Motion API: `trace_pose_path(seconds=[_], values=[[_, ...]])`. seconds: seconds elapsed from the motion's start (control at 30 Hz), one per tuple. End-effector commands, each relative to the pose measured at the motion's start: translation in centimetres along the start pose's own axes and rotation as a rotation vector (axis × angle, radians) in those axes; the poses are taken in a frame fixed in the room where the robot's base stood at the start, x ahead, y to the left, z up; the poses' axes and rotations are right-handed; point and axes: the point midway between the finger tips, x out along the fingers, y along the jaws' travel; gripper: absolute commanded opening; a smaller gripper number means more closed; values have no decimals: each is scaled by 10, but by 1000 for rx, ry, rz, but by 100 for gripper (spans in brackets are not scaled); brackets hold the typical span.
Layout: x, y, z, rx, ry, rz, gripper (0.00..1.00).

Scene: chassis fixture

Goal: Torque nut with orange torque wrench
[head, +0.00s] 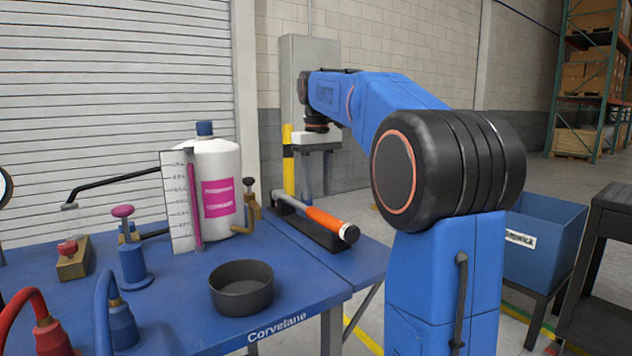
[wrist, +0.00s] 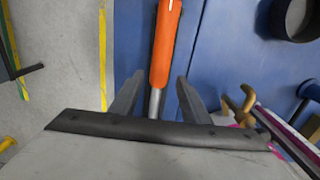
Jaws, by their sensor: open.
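The torque wrench (head: 318,215) has an orange handle and a silver shaft. It lies on a black holder (head: 318,232) at the right part of the blue table. In the wrist view its orange handle (wrist: 165,45) points up the picture and its silver shaft runs down between my fingers. My gripper (wrist: 160,78) is open, one finger on each side of the wrench as seen from the wrist. In the head view my gripper (head: 318,182) hangs pointing down behind and above the wrench's far end, apart from it. I cannot make out a nut in either view.
On the blue table (head: 290,318) stand a white bottle (head: 215,165), a white gauge panel (head: 180,205), a black bowl (head: 241,288) and several hose fittings, all left of the wrench. A blue bin (head: 545,240) stands at the right. A yellow post (head: 288,160) is behind.

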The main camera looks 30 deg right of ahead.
Motion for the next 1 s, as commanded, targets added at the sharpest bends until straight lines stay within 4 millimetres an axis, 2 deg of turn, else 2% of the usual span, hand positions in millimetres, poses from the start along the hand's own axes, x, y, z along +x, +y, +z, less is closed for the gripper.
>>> trace_pose_path(seconds=[0.6,0.8,1.0], values=[[71,0,0,0,-1,0,42],[83,0,0,0,-1,0,42],[85,0,0,0,0,0,42]])
